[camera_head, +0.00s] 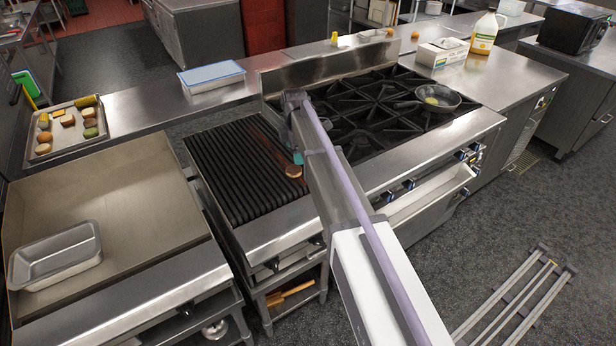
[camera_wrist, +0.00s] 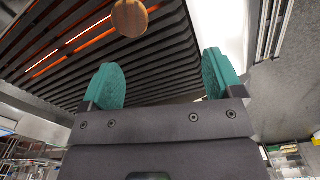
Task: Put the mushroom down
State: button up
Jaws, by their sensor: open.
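A round brown piece, which looks like the mushroom (camera_head: 293,171), appears to rest on the black ribbed grill (camera_head: 235,170) near its right side. In the wrist view the mushroom (camera_wrist: 130,17) shows at the top, over the dark grill bars and beyond my fingertips. My gripper (camera_wrist: 163,80) is open, with its two teal finger pads wide apart and nothing between them. In the head view my gripper (camera_head: 298,158) is right beside the mushroom, and my arm hides part of it and the grill's right edge.
A flat griddle (camera_head: 120,200) at left bears an empty metal pan (camera_head: 55,257). A tray (camera_head: 42,152) of mixed food pieces stands behind it. A blue-topped container (camera_head: 212,75) sits behind the grill. A frying pan (camera_head: 424,102) is on the stove at right, with a jug (camera_head: 485,34) beyond.

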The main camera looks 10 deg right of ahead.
jog(key=s+m, duration=1.8)
jog(key=s, duration=1.4)
jog(key=shift+s+m, duration=0.3)
jog(key=shift+m, duration=0.1)
jog(key=shift+f+b, duration=0.5)
jog(key=shift+b, duration=0.05)
